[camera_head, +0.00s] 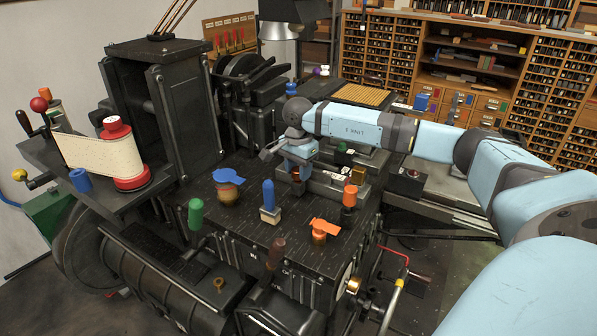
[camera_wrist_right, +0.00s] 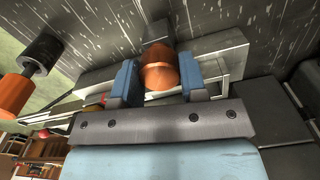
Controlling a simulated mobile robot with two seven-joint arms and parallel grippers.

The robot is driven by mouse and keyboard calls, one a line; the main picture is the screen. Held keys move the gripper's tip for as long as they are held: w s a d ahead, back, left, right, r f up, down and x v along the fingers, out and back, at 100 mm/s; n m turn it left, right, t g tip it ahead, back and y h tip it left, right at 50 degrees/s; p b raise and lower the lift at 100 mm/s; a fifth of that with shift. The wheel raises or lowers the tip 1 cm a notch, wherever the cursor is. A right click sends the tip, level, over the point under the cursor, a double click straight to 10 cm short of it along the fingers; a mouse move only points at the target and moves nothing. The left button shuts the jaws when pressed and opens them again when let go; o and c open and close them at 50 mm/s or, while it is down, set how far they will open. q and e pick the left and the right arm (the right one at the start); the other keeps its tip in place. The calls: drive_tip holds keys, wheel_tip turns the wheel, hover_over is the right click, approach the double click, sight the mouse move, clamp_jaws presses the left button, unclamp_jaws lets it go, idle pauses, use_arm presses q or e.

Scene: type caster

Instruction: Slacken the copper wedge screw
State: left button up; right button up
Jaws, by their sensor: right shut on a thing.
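The copper wedge screw (camera_wrist_right: 160,72) is a round copper-coloured knob, seen in the right wrist view between the two blue fingers. My right gripper (camera_wrist_right: 159,82) is shut on it, one finger on each side. In the head view my right gripper (camera_head: 294,166) reaches down over the grey block at the back of the black machine top. There the gripper hides most of the screw. My left gripper is not in view.
An orange-and-black knob (camera_head: 350,196) stands close in front of the gripper. Blue (camera_head: 268,193), green (camera_head: 195,214) and orange winged (camera_head: 322,229) handles rise from the machine top. A red button box (camera_head: 407,182) sits to the right, under my right arm.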

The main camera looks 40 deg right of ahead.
sight(298, 169)
drive_tip(key=n, duration=0.4)
drive_tip(key=shift+f+n+b, duration=0.1)
drive_tip(key=shift+n+b, duration=0.2)
drive_tip(key=shift+b, duration=0.1)
drive_tip(key=shift+n+b, duration=0.3)
drive_tip(key=shift+n, duration=1.6)
drive_tip(key=o, duration=0.9)
wheel_tip(298, 169, up, 14)
drive_tip(key=shift+f, duration=0.1)
